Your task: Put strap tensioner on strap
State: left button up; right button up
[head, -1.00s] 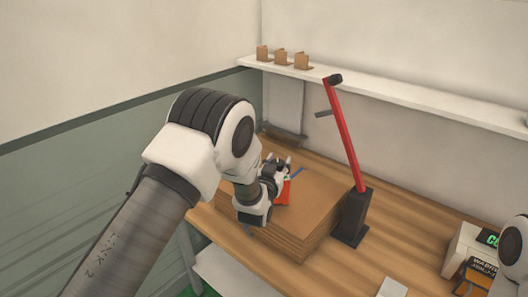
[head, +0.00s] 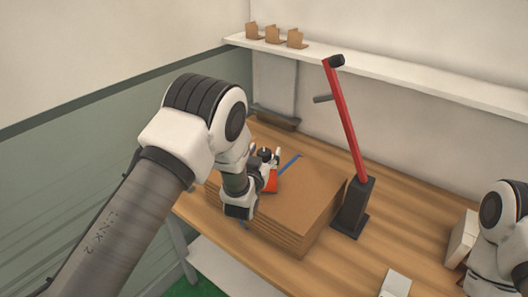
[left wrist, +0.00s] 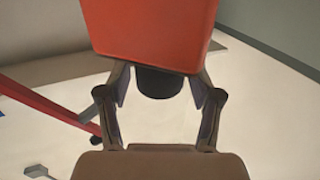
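The blue strap (head: 290,162) lies across the top of a stack of flat cardboard (head: 315,195). My left gripper (head: 271,155) is over the left part of the stack, beside the strap. An orange-red body, likely the strap tensioner (head: 271,182), is at the gripper. In the left wrist view this body (left wrist: 150,30) fills the top middle and hides the fingertips, and the fingers (left wrist: 160,85) reach up to it from both sides. Their grip is partly hidden. Whether the body touches the strap is unclear. My right gripper is out of view.
A tall red lever on a black base (head: 352,208) stands on the wooden table (head: 400,225), just right of the stack. A white shelf (head: 400,90) with small brown holders (head: 272,34) runs along the wall. A white box (head: 462,238) is beside my right arm.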

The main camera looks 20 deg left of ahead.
pick_arm(q)
jog(key=shift+s+r, duration=0.15)
jog(key=shift+f, duration=0.25)
jog(key=s+b, duration=0.5)
jog(key=s, duration=0.6)
jog(key=s+a+f+g, duration=0.2)
jog(key=s+f+g, duration=0.3)
jog(key=f, duration=0.5)
jog(key=s+a+f+g, duration=0.1)
jog(key=s+f+g, duration=0.2)
jog(key=s+f, duration=0.55)
jog(key=s+f+g, duration=0.5)
jog(key=s+f, duration=0.1)
jog(key=s, duration=0.4)
jog(key=s+a+f+g, duration=0.1)
jog(key=s+f+g, duration=0.4)
jog(key=s, duration=0.6)
jog(key=shift+f+h, duration=0.4)
jog(key=shift+f, duration=0.35)
jog(key=shift+a, duration=0.15)
